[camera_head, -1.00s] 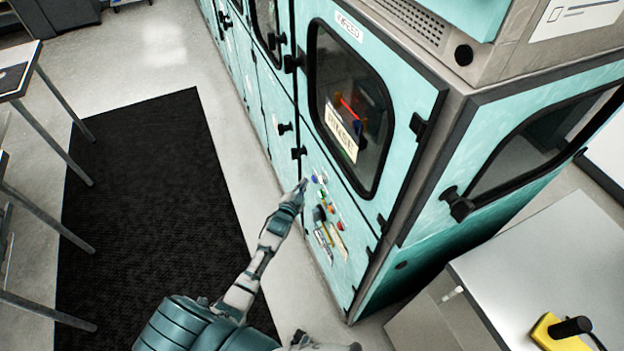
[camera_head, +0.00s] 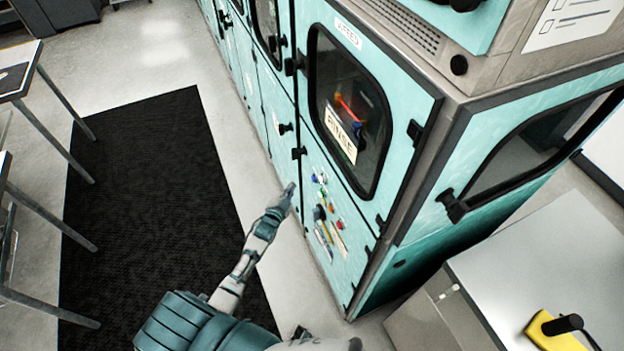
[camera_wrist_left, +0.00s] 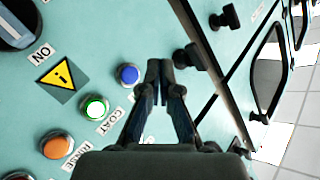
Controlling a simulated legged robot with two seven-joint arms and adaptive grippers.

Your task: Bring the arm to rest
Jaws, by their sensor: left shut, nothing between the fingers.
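My left arm reaches up from the bottom of the head view, with its left gripper (camera_head: 290,187) shut and empty, a little left of the machine's button panel (camera_head: 327,240). In the left wrist view the gripper (camera_wrist_left: 159,65) points at the teal panel, fingertips together. There a blue button (camera_wrist_left: 128,75) is just left of the fingertips. A white button with a green ring (camera_wrist_left: 95,108), beside a COAT label, and an orange button (camera_wrist_left: 56,145) are lower left. I cannot tell the exact gap to the panel. My right gripper is not in view.
A grey cabinet (camera_head: 540,260) at lower right carries a yellow device (camera_head: 553,333). A black mat (camera_head: 150,190) lies on open floor left of my arm. Metal-legged tables (camera_head: 40,130) stand at far left.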

